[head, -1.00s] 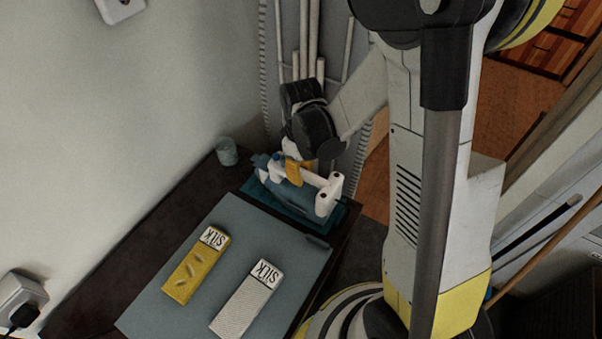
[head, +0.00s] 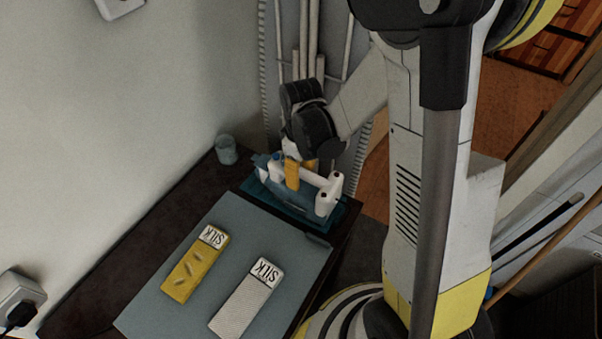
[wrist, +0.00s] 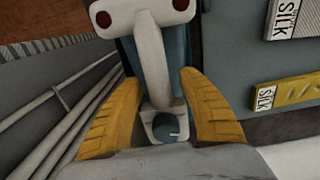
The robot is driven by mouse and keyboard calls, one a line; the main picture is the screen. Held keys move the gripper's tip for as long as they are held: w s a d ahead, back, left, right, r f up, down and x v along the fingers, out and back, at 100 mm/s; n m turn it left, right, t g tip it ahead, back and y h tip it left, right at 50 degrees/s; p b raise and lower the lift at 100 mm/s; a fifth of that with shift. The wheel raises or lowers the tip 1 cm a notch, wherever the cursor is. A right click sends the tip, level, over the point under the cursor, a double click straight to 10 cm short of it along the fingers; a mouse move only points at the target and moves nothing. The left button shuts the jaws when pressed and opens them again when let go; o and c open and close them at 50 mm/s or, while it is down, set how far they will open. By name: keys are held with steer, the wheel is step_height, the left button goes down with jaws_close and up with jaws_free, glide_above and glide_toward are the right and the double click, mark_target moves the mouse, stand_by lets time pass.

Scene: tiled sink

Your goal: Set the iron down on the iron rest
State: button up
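The iron (head: 327,198), with a white handle and blue body, sits on the dark teal iron rest (head: 256,194) at the far end of the table. My gripper (head: 301,174) is at the iron's handle from above. In the wrist view the yellow fingers of my gripper (wrist: 155,82) stand apart on either side of the white handle (wrist: 151,62), with gaps visible beside it. The handle's front end shows two dark red dots. The underside of the iron is hidden, so its exact contact with the rest cannot be seen.
A grey mat (head: 232,247) holds a yellow SILK box (head: 190,275) and a white SILK box (head: 243,302). A small blue-grey cup (head: 226,150) stands near the wall. White pipes (head: 303,45) rise behind my gripper. A small dark item (head: 318,241) lies by the mat's edge.

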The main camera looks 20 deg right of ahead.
step_height(320, 180, up, 12)
steer(key=shift+r, duration=0.1)
stand_by(0.5)
steer(key=shift+s, duration=0.1)
steer(key=s+a+r+m+t, duration=0.1)
steer(key=s+r+m+t, duration=0.6)
steer(key=s, duration=0.3)
steer(key=shift+a+r, duration=0.2)
steer(key=shift+a, duration=0.2)
steer(key=shift+o, duration=0.6)
stand_by(0.9)
